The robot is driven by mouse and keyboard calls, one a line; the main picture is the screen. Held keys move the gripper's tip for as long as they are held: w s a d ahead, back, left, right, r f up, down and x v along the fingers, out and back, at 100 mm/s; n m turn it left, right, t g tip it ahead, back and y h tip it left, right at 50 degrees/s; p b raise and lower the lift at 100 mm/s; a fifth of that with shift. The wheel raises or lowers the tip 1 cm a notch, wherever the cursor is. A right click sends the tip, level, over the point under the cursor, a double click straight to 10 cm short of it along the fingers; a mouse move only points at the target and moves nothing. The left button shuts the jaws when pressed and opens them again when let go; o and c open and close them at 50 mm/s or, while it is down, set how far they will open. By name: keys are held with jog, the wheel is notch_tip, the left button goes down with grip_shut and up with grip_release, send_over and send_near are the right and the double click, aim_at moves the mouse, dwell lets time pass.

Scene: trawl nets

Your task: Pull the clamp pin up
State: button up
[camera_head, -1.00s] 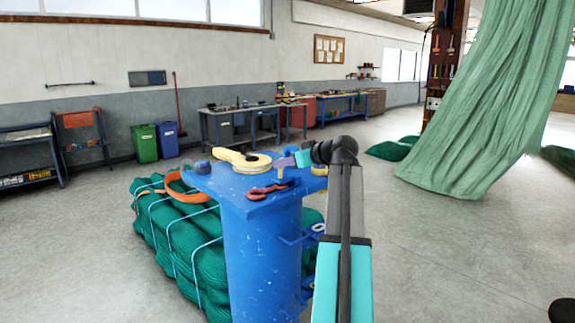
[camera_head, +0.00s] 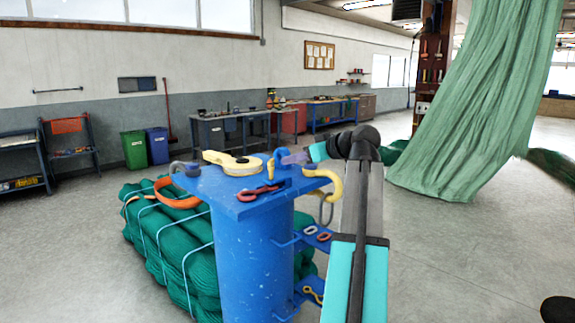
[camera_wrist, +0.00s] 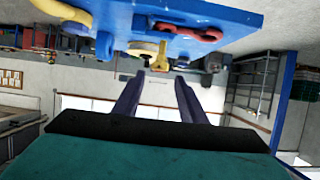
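A blue post (camera_head: 255,265) carries a flat blue top plate (camera_head: 222,193); the plate also shows in the wrist view (camera_wrist: 235,14). A blue curved piece (camera_head: 279,160) stands upright on the plate near its back edge. I cannot tell which piece is the clamp pin. My gripper (camera_head: 291,158) reaches in from the right, with a purple finger close to the blue piece in the head view; contact is unclear. In the wrist view, its two purple fingers (camera_wrist: 157,80) are apart with nothing held between them.
A cream pulley block (camera_head: 235,163), a red shackle (camera_head: 262,192), a dark grey shackle (camera_head: 185,169) and a yellow hook (camera_head: 330,182) crowd the plate. Bundled green net (camera_head: 165,245) lies behind the post. A green net (camera_head: 480,110) hangs at right. Open floor lies at right.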

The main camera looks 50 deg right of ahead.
jog(key=shift+b+v, duration=0.3)
jog(key=shift+v, duration=1.95)
jog(key=shift+w, duration=0.1)
